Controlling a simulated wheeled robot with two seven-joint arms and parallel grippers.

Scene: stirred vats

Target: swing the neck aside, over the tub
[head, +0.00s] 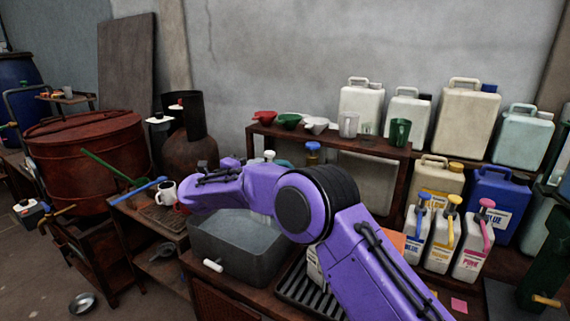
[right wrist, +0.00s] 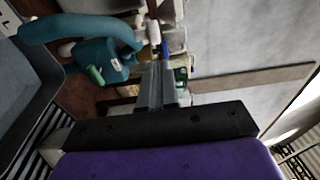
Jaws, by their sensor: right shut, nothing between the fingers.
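The teal body (right wrist: 112,62) shows at the upper left of the right wrist view, with a thick curved teal neck (right wrist: 75,27) reaching left from it. The neck's far end lies close to the grey tub (right wrist: 22,85); I cannot tell whether it is over it. In the head view the tub (head: 236,272) stands below my purple right arm, which hides most of the teal body and neck. My right gripper (right wrist: 157,72) is shut and empty. It is to the right of the teal body in the wrist view, apart from the neck. My left gripper is not in view.
A black slatted tray (head: 300,288) lies right of the tub. Pump bottles (head: 440,240) and large jugs (head: 470,115) stand to the right. A shelf (head: 330,141) with funnels and cups is behind. A mug (head: 166,192) and a rusty vat (head: 85,150) are left.

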